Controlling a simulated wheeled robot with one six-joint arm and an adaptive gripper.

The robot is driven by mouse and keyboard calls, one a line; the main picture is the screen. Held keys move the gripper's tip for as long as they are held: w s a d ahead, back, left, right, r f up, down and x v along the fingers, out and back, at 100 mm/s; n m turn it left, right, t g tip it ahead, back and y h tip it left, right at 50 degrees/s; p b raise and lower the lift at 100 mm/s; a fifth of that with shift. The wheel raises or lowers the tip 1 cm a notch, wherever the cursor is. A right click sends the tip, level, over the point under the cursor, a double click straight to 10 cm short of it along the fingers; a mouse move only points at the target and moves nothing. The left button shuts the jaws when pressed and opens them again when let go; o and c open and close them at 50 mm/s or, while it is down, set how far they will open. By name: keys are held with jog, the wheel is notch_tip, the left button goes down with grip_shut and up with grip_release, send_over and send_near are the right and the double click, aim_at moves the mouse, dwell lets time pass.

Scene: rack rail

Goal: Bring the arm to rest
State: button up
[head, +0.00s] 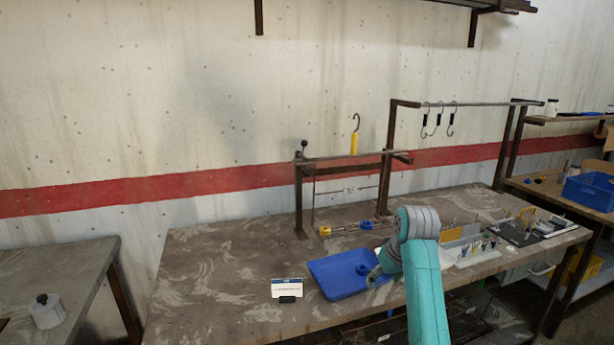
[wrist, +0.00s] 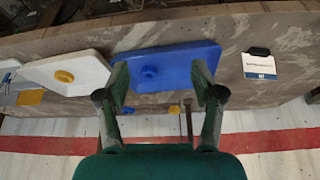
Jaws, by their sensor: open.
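My arm (head: 425,285) is bent over the front of the workbench, its teal link rising from the lower edge of the head view. My gripper (wrist: 161,82) is open in the wrist view, with nothing between its fingers. Beyond the fingertips lies a blue tray (wrist: 180,66) with a small round blue piece (wrist: 149,72) in it. In the head view the tray (head: 335,276) lies left of my arm. My gripper is mostly hidden behind the arm there, and its height above the tray is hard to tell.
A white tray (wrist: 85,70) holds a yellow ring (wrist: 64,76). A label card (head: 286,287) stands left of the blue tray. Behind are a rack rail with a yellow-handled hook (head: 354,138) and a taller rail with black hooks (head: 438,118). The bench's left part is clear.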

jog(key=s+f+t, duration=0.1)
jog(key=s+f, duration=0.3)
jog(key=f, duration=0.6)
jog(key=s+f+t, duration=0.2)
jog(key=s+f, duration=0.3)
jog(key=f, duration=0.5)
jog(key=s+a+f+m+t, duration=0.1)
jog(key=s+f, duration=0.4)
jog(key=s, duration=0.3)
jog(key=s+f+m+t, duration=0.1)
jog(key=s+f, duration=0.5)
jog(key=s, duration=0.2)
jog(key=s+r+t+h, duration=0.1)
jog(key=s+r+t, duration=0.2)
jog(key=s, duration=1.8)
jog(key=s+r+t, duration=0.2)
jog(key=s+r, duration=1.3)
jog(key=s, duration=0.1)
jog(key=shift+r+m+t, duration=0.2)
jog(key=shift+m+t, duration=0.1)
